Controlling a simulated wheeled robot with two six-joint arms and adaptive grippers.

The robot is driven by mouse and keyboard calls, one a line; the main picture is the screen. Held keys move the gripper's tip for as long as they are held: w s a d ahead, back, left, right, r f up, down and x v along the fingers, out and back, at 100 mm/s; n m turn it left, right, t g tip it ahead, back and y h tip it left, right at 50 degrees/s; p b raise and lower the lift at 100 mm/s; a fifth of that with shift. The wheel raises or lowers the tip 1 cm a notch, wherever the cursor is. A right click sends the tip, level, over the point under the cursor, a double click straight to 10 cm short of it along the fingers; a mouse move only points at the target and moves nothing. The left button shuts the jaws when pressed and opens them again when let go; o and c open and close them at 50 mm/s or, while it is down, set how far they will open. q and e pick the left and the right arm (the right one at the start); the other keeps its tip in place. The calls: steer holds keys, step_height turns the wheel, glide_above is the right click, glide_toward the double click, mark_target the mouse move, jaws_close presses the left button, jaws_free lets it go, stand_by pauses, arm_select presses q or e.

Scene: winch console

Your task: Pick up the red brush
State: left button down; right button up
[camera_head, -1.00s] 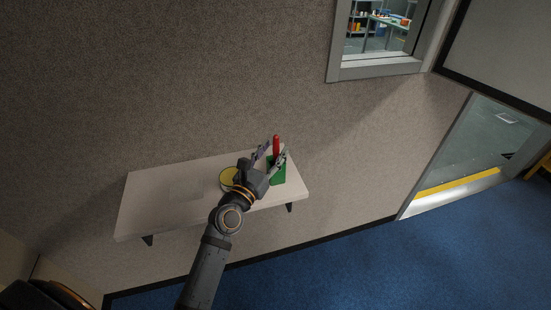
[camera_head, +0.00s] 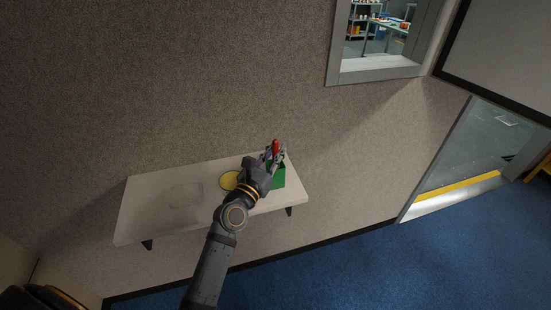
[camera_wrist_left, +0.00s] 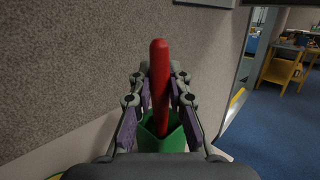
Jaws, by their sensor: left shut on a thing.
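The red brush (camera_head: 275,147) stands upright in a green holder (camera_head: 279,179) near the right end of the wall shelf. Only its red handle shows; its lower end is hidden inside the holder. My left gripper (camera_head: 271,155) is shut on the handle just above the holder. In the left wrist view, the red brush (camera_wrist_left: 160,75) rises between the two fingers of the left gripper (camera_wrist_left: 160,92), with the green holder (camera_wrist_left: 170,141) below it. My right gripper is not in view.
The pale shelf (camera_head: 150,205) is mounted on a textured wall. A round yellow-topped thing (camera_head: 229,180) sits on it just left of the gripper. The left part of the shelf is mostly bare. A window (camera_head: 378,40) and a doorway (camera_head: 465,165) lie to the right.

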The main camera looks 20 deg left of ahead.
arm_select(q)
step_height(320, 180, up, 10)
steer(key=p, duration=0.5)
steer(key=shift+f, duration=0.2)
steer(key=shift+r, duration=0.2)
steer(key=shift+a, duration=0.1)
stand_by(0.9)
